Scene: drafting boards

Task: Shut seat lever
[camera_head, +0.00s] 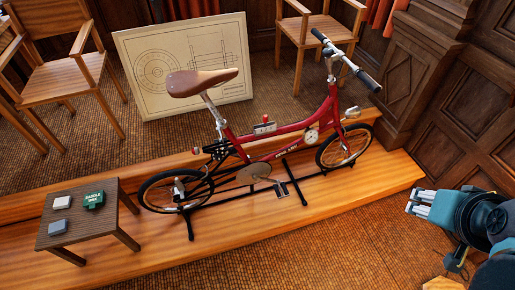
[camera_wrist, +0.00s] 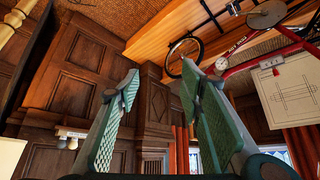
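A red folding bicycle (camera_head: 290,145) with a brown saddle (camera_head: 202,83) stands upright on a black stand on the wooden platform. Its silver seat post (camera_head: 214,113) slants down into the red frame. A small part with a red tip (camera_head: 195,151) sticks out left near the foot of the seat post; it may be the seat lever, but its position is too small to tell. My gripper (camera_head: 412,204) is at the right, well apart from the bicycle. In the wrist view my gripper (camera_wrist: 160,76) has its fingers spread and empty. The bicycle's frame (camera_wrist: 262,62) shows at upper right there.
A small table (camera_head: 50,210) with several small boxes stands left of the rear wheel. A drawing board (camera_head: 140,60) leans behind the bicycle. Wooden chairs (camera_head: 65,75) stand at the back. Dark wall panelling (camera_head: 430,70) is at the right. The carpet (camera_head: 340,240) in front of the platform is clear.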

